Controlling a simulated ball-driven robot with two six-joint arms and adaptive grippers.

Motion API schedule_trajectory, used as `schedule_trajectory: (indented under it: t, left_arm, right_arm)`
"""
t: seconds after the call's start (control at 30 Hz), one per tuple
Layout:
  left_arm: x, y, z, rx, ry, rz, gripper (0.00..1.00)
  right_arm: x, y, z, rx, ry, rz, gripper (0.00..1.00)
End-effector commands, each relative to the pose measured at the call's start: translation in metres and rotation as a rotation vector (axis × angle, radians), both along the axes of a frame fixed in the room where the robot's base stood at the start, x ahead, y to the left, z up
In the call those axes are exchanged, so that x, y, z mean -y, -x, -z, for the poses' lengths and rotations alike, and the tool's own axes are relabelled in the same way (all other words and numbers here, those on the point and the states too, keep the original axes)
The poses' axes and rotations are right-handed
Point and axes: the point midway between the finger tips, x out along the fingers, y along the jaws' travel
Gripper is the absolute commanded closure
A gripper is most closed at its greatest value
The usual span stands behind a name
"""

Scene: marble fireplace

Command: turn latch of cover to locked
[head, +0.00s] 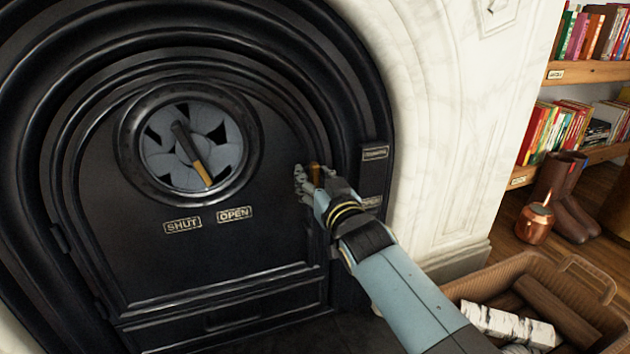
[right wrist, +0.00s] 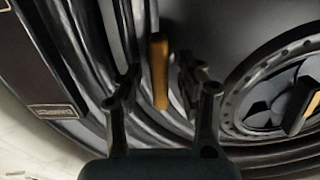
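The cover (head: 110,215) is a black arched metal door in the fireplace. Its latch (head: 314,172) has a short brass-brown handle at the door's right edge. In the right wrist view the latch handle (right wrist: 160,70) stands lengthwise between the two fingers. My right gripper (head: 312,184) is at the latch and partly hides it in the head view. In the right wrist view its fingers (right wrist: 160,95) are open, one on each side of the handle, with gaps showing. Two small label plates, an upper one (head: 375,153) and a lower one (head: 371,202), sit right of the latch; their lettering is too small to read. My left gripper is not in view.
A round vent (head: 222,160) with a brown-tipped lever is in the cover, above plates marked SHUT (head: 182,225) and OPEN (head: 234,214). A log basket (head: 535,265), copper pot (head: 535,222), boots (head: 562,185) and bookshelf (head: 590,72) are at the right.

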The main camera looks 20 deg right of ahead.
Motion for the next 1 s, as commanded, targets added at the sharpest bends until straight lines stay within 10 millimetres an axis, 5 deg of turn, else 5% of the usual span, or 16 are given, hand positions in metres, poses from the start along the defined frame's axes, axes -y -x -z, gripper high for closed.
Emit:
schedule_trajectory:
  t: [0.2,0.5,1.0]
  left_arm:
    - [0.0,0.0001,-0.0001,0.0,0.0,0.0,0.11]
    - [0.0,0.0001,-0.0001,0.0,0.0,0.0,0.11]
    - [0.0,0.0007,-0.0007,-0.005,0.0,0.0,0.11]
  right_arm:
    - [0.0001,-0.0001,-0.0003,0.0,0.001,0.0,0.63]
    - [0.0001,0.0001,-0.0003,0.0,0.001,0.0,1.0]
    - [0.0001,0.0002,-0.0004,0.0,-0.007,0.0,1.0]
